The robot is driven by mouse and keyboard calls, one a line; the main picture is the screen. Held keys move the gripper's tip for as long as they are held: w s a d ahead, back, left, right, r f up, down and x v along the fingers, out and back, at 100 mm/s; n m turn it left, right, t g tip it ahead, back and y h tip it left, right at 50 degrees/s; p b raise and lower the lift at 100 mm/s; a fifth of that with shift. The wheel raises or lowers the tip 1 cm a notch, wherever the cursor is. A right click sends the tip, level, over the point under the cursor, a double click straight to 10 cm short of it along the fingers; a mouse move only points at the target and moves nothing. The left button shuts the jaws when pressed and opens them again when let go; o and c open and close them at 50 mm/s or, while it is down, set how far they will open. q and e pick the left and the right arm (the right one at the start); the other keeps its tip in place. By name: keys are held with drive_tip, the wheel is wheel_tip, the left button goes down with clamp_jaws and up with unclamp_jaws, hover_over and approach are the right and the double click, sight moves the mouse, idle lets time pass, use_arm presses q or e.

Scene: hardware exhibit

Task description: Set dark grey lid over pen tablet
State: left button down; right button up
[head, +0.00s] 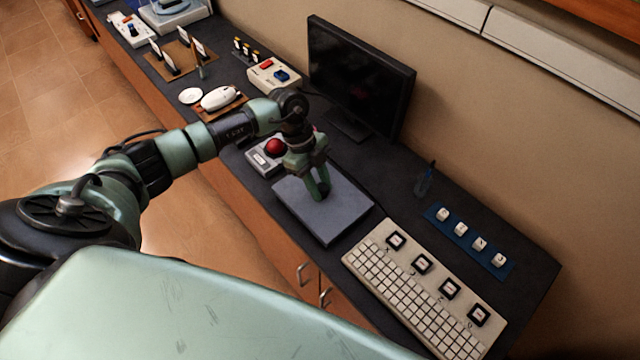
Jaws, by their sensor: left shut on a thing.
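A flat dark grey lid (345,217) lies level over the dark counter, between the red trackball and the keyboard. My left gripper (319,192) reaches down onto the middle of the lid, its green fingers shut on a small dark knob there. The pen tablet is not visible as a separate thing; whatever is under the lid is hidden. I cannot tell whether the lid touches what is below it or hangs slightly above. My right gripper is not in view.
A trackball unit (263,162) sits close to the lid's far-left edge. A cream keyboard (400,290) lies near its right side. A black monitor (358,80) stands behind. A blue strip with key switches (470,241) and a small blue holder (423,184) are at right.

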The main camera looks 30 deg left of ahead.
use_arm(q)
drive_tip(key=shift+f+b, duration=0.4)
drive_tip(key=shift+f, duration=0.3)
idle(0.4)
drive_tip(key=c, duration=1)
unclamp_jaws()
drive_tip(key=shift+c, duration=0.2)
drive_tip(key=o, duration=0.5)
drive_tip(key=shift+r, duration=0.15)
drive_tip(key=shift+r+p, duration=3.4)
drive_tip(key=shift+p, duration=0.05)
